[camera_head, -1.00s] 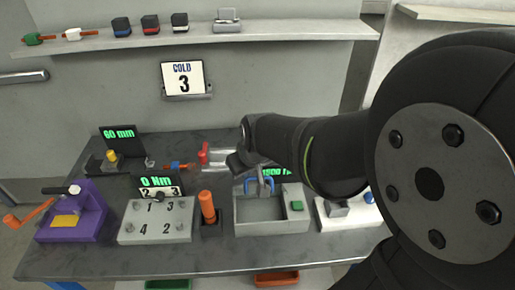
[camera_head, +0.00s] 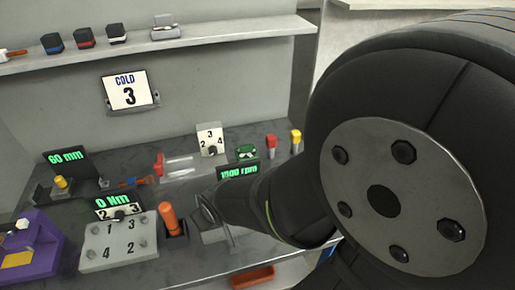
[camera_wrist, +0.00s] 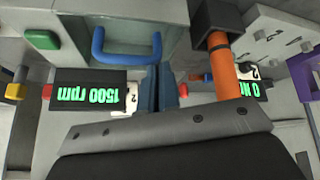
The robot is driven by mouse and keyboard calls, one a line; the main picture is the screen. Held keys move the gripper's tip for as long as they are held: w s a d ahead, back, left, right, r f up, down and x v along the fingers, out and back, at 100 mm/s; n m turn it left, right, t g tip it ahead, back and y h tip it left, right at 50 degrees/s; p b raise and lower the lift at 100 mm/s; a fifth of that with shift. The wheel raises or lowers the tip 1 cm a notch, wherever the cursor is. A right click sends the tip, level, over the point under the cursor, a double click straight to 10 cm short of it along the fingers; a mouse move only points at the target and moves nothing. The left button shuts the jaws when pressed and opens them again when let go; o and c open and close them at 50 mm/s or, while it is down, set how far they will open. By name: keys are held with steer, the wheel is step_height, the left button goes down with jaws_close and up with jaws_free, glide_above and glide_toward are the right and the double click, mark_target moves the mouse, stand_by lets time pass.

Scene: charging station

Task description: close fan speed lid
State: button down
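The fan speed station is a grey box (camera_wrist: 72,12) with a green button (camera_wrist: 42,39), seen upside down in the wrist view. A blue handle (camera_wrist: 127,47) shows at its edge beside the 1500 rpm display (camera_wrist: 88,88). The display also shows in the head view (camera_head: 238,172), where my arm hides most of the box. I cannot tell the lid's angle. My gripper (camera_wrist: 160,88) has its two fingers together with nothing seen between them. They appear just beside the blue handle; contact is unclear. In the head view, my gripper (camera_head: 206,210) is a dark shape left of my arm.
An orange lever (camera_wrist: 221,68) stands close beside the box, also seen in the head view (camera_head: 169,217). The 0 Nm station (camera_head: 120,241) and purple device (camera_head: 38,245) are farther left. Red and yellow posts (camera_head: 283,143) stand at the back right.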

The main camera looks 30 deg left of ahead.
steer(key=shift+s+d+f, duration=0.2)
steer(key=shift+d+f, duration=0.15)
steer(key=shift+f, duration=0.15)
steer(key=shift+s+d+f, duration=0.2)
steer(key=shift+d+f, duration=0.15)
steer(key=shift+f, duration=0.15)
step_height(320, 180, up, 5)
steer(key=a, duration=0.2)
steer(key=s+d+f, duration=0.1)
steer(key=s+d, duration=0.5)
steer(key=d, duration=0.1)
steer(key=shift+f, duration=0.15)
